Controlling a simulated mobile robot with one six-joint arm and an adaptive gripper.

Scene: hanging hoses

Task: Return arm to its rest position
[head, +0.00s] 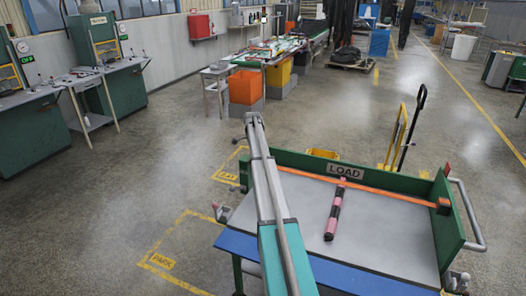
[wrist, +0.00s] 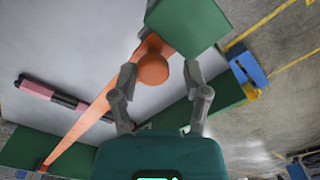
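My arm (head: 275,205) reaches out from the bottom of the head view over the left part of the cart. The gripper cannot be made out in the head view. In the wrist view my gripper (wrist: 160,68) has its two grey fingers spread apart. A rounded orange end piece (wrist: 153,48) shows between the fingertips in the picture. No finger visibly closes on it, and I cannot tell how far beyond the fingers it lies.
The cart's grey top (head: 390,225) has a green back board with a LOAD sign (head: 345,171) and an orange strip (head: 375,190) along it. A pink and black rod (head: 335,210) lies there. A yellow-handled trolley (head: 397,135) stands behind. Open floor (head: 140,190) lies left.

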